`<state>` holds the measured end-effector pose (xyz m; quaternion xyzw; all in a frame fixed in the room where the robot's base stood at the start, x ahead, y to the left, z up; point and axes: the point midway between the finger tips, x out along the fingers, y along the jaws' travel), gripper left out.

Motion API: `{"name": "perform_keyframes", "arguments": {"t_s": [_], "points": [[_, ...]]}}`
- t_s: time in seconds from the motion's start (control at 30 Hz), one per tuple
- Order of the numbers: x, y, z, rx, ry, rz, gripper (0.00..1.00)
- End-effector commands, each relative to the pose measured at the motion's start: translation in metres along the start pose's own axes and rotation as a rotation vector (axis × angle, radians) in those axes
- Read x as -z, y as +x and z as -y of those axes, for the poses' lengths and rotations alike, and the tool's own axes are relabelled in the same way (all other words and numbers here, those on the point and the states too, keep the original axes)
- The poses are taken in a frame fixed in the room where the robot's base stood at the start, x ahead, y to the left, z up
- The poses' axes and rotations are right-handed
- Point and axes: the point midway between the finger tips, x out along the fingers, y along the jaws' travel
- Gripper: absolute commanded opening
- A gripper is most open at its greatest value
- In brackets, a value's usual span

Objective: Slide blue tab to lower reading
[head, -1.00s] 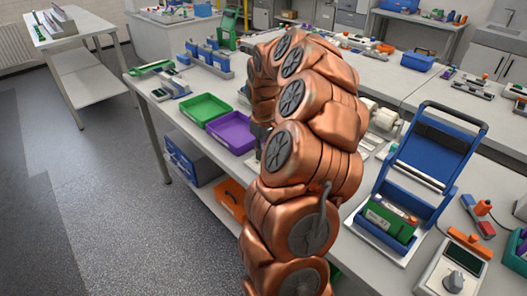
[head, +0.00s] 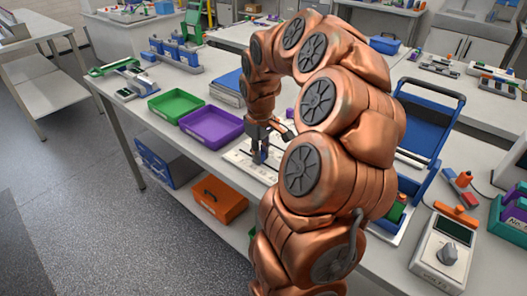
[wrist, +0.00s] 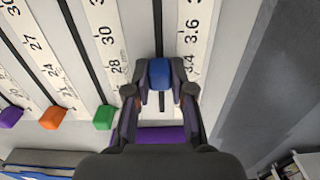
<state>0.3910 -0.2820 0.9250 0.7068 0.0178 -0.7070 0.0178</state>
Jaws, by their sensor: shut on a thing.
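My gripper (wrist: 160,84) is shut on the blue tab (wrist: 159,74) in the wrist view, one finger on each side of it. The tab sits on a dark slot beside a white scale (wrist: 190,32) marked 3.6 and 3.4, near the 3.4 end; I cannot tell its exact reading. In the head view my gripper (head: 263,142) reaches down to the slider board (head: 238,157) on the bench, and the blue tab (head: 262,157) shows just under it. My arm hides the board's right part.
Left of the blue tab, green (wrist: 104,118), orange (wrist: 54,118) and purple (wrist: 12,117) tabs sit on their own slots. A purple tray (head: 211,127) and a green tray (head: 175,106) stand left of the board. A meter (head: 446,244) stands at the right.

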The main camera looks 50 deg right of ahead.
Motion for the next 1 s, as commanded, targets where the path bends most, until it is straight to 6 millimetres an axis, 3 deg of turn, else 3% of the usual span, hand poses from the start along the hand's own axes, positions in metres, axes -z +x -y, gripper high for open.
{"name": "perform_keyframes", "arguments": {"t_s": [0.2, 0.23, 0.47, 0.8, 1.0], "points": [[0.001, -0.002, -0.001, -0.002, -0.001, -0.002, 0.00], [0.001, -0.002, -0.001, -0.002, -0.001, -0.002, 0.24], [0.000, -0.001, -0.001, -0.001, 0.001, -0.001, 0.47], [0.000, -0.002, -0.001, -0.001, 0.001, -0.001, 0.48], [0.002, -0.023, -0.002, -0.004, 0.001, -0.006, 0.48]]}}
